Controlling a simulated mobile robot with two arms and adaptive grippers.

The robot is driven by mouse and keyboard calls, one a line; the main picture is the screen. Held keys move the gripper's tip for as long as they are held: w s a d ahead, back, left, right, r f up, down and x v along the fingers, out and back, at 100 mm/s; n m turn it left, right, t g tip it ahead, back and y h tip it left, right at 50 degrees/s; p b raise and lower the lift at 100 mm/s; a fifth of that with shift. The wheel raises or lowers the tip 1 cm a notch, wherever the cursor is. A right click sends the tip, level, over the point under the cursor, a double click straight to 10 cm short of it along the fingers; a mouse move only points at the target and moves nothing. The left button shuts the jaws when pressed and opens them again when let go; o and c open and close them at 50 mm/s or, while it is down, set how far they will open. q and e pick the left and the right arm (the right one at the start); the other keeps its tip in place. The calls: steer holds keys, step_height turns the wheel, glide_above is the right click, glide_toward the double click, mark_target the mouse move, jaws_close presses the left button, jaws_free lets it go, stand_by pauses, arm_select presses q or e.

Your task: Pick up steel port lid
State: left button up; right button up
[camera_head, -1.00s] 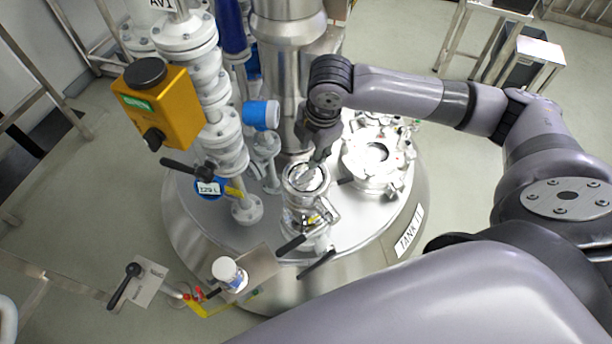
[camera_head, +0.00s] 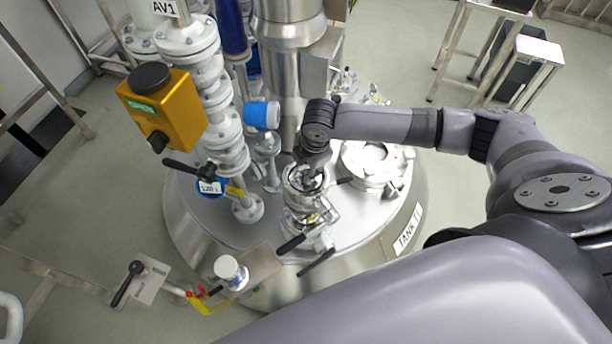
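The steel port (camera_head: 303,206) stands on the tank top, with a round, shiny steel lid (camera_head: 294,184) at its upper end. My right gripper (camera_head: 308,178) points down over the lid from above, its fingertips at or just above the lid's middle. The fingers are small and dark against the shiny steel, so I cannot tell whether they are open or touch the lid. Part of the lid is hidden under the gripper. My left gripper is not in view.
Black-handled clamps (camera_head: 291,243) stick out below the port. A white-capped jar (camera_head: 231,271) stands on a small steel shelf in front. White valve piping (camera_head: 228,130) and a yellow box (camera_head: 165,110) rise at left. A large round flange (camera_head: 372,165) is close at right.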

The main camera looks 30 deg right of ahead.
steer(key=shift+c, duration=0.5)
jaws_close()
stand_by(0.4)
